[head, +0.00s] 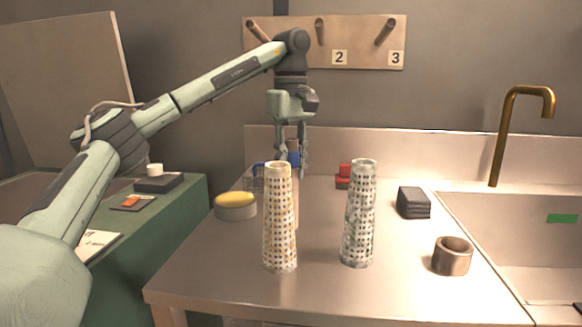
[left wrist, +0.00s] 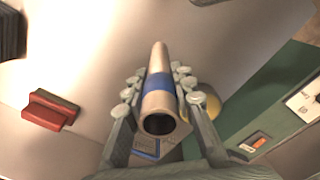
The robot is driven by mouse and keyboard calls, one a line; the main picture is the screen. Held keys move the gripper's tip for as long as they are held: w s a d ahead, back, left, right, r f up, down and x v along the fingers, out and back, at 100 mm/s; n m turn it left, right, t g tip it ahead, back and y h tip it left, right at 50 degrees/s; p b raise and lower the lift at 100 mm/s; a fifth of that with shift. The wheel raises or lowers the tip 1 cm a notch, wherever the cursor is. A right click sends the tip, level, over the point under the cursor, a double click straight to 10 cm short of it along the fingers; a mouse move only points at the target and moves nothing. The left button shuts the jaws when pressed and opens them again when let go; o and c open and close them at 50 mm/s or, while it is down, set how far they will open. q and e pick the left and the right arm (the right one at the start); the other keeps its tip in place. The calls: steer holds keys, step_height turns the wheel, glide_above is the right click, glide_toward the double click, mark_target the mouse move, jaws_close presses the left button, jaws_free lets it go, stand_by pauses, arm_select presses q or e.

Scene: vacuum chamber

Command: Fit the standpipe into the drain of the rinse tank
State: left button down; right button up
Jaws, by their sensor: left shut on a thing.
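My left gripper (head: 292,155) points down over the counter, shut around a metal pipe with a blue band, which I take as the standpipe (head: 293,145). In the left wrist view the standpipe (left wrist: 158,102) lies between the fingers of the left gripper (left wrist: 160,85), its open end facing the camera. In the head view its lower part is mostly hidden behind a perforated tube, so I cannot tell whether it touches the counter. The sink basin (head: 520,230), likely the rinse tank, is at the right. Its drain is not visible. My right gripper is not in view.
Two upright perforated tubes, yellowish (head: 280,220) and grey (head: 359,215), stand in front of the gripper. A brown cup (head: 452,256), dark block (head: 414,203), red block (head: 343,180) and yellow-topped dish (head: 235,207) are around them. A brass faucet (head: 497,140) rises behind the basin.

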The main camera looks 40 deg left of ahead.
arm_select(q)
steer(key=shift+f, duration=0.2)
steer(key=c, duration=1.3)
jaws_free()
steer(key=shift+r, duration=0.1)
